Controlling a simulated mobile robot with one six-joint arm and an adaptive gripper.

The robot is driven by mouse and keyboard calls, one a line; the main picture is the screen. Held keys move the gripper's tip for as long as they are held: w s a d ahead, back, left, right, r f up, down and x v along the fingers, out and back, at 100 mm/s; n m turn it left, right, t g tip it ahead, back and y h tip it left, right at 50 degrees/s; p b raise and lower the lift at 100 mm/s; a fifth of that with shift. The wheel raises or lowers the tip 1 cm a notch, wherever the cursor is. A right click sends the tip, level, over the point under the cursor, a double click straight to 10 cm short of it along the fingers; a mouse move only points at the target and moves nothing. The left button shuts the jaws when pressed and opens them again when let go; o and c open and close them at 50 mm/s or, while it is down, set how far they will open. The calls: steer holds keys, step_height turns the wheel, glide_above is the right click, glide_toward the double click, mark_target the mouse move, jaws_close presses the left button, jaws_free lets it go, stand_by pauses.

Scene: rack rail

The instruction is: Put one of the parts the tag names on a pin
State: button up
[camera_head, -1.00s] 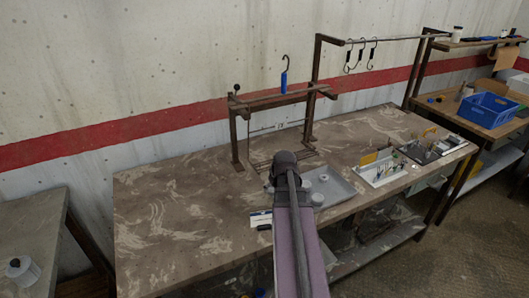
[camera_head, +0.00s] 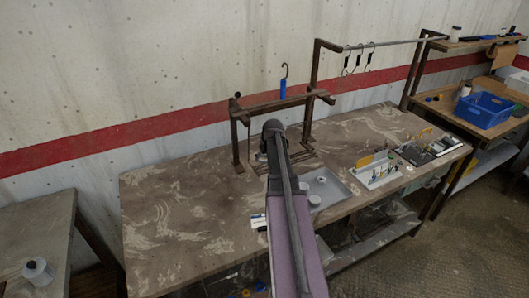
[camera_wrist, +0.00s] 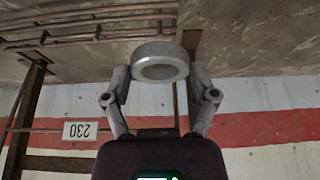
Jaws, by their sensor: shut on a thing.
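My gripper (camera_wrist: 160,80) is shut on a thick grey ring (camera_wrist: 160,50), seen in the wrist view with a finger on each side. In the head view my own arm hides the gripper and the ring. A grey tray (camera_head: 334,181) with round grey parts (camera_head: 314,200) stands on the bench, right of my arm. A brown metal rack (camera_head: 262,108) stands behind my arm.
A white holder (camera_head: 377,172) with several small upright items stands to the right on the bench (camera_head: 185,215). A blue-handled hook (camera_head: 283,88) is at the rack's top bar. Hooks hang from a rail (camera_head: 395,42) behind. The bench's left part is clear.

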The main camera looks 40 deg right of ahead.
steer(key=shift+w, duration=0.2)
stand_by(0.4)
steer(key=shift+w+b+x, duration=0.2)
steer(key=shift+b+x, duration=0.9)
steer(key=shift+x, duration=0.15)
steer(key=shift+w+b+x, duration=0.2)
steer(key=shift+b+x, duration=0.9)
steer(key=shift+x, duration=0.15)
steer(key=shift+d+f+b, duration=0.2)
steer(key=shift+f+b, duration=1.15)
steer(key=shift+b, duration=0.2)
steer(key=o, duration=1)
steer(key=shift+r, duration=0.25)
